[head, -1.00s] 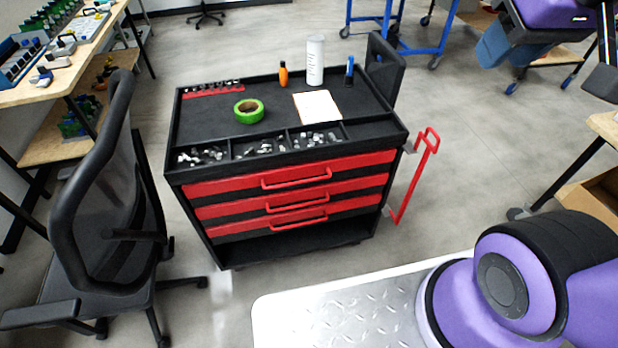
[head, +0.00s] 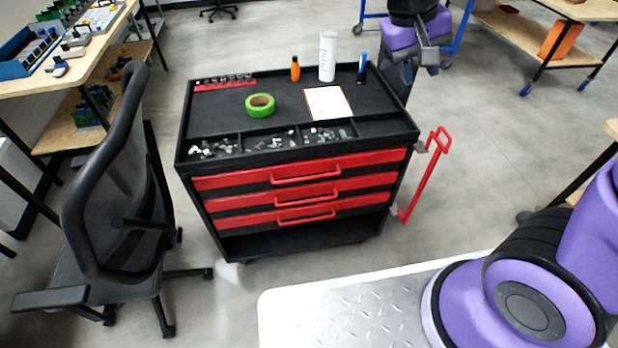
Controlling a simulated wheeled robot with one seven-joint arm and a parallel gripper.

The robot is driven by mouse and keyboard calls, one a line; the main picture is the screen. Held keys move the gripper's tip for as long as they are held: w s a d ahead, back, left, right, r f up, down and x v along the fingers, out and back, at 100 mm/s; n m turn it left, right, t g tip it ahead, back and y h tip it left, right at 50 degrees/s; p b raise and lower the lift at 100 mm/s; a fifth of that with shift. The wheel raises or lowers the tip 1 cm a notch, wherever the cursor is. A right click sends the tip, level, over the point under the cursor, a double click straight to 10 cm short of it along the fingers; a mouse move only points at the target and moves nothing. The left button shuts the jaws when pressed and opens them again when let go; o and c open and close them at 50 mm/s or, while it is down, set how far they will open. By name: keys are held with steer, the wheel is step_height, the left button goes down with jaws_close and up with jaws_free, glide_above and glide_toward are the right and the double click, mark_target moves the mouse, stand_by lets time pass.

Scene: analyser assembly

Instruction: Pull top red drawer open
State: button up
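The black tool cart stands in the middle of the head view. Its top red drawer (head: 235,181) is shut flush with the front, with a red bar handle (head: 306,176) across its middle. Two more red drawers below it are also shut. My gripper (head: 418,67) hangs from a purple wrist at the top, right of the cart's back corner in the picture. It appears apart from the drawer handle. The fingers are small and seen at an angle, so their opening is unclear. It holds nothing that I can make out.
The cart top (head: 215,118) carries green tape (head: 260,105), an orange bottle (head: 295,69), a white cylinder (head: 327,56), a paper and small parts. A black office chair (head: 105,190) stands close on the left. A red side handle (head: 425,180) juts out right. Floor before the cart is partly clear.

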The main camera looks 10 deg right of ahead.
steer(key=w+a+f+n+t+h, duration=0.1)
steer(key=w+a+f+h, duration=0.25)
steer(key=f, duration=0.45)
steer(key=w+a+f+n+t+h, duration=0.1)
steer(key=w+a+f+h, duration=0.1)
steer(key=a+f, duration=0.35)
steer(key=w+a+f+n+t+h, duration=0.1)
steer(key=w+a+f+h, duration=0.2)
steer(key=f, duration=0.7)
steer(key=n+t+y, duration=0.5)
steer(key=n+t, duration=0.6)
steer(key=t, duration=0.5)
glide_toward(309, 178)
steer(key=x, duration=1)
steer(key=shift+w+f, duration=0.15)
steer(key=shift+w, duration=0.1)
jaws_close()
